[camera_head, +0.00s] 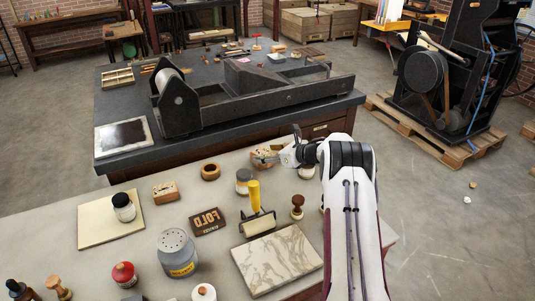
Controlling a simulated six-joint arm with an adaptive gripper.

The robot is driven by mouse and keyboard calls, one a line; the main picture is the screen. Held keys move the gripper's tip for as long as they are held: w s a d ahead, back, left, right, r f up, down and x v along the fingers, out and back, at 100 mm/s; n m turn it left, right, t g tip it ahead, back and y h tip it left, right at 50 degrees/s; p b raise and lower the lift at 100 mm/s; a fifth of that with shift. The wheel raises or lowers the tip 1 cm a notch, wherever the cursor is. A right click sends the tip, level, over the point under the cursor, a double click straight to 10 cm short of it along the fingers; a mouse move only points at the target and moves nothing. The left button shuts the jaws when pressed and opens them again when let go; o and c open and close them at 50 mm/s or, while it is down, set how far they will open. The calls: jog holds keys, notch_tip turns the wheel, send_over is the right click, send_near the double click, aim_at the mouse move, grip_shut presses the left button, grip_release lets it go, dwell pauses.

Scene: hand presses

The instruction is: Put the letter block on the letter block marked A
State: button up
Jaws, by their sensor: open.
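My gripper (287,156) is open at the far edge of the pale front table, pointing left. Just left of its fingertips is a light wooden piece (264,158) with dark markings, partly hidden by the gripper; I cannot tell whether they touch or which letter it bears. Another light wooden block (166,190) lies at the left, beside a cream board, its face too small to read. A dark block with raised letters reading like FOLD (208,221) lies near the middle. I cannot make out which block is marked A.
Around the blocks stand a wooden ring (210,172), a grey jar (243,181), a yellow-handled roller (256,210), a wooden stamp (297,206), a marbled slab (277,260), a grey tin (178,253) and a black-lidded jar (123,207). A black press (270,90) stands behind.

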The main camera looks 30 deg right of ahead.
jog(key=shift+r, duration=0.15)
jog(key=v, duration=1.2)
dwell(0.5)
dwell(0.3)
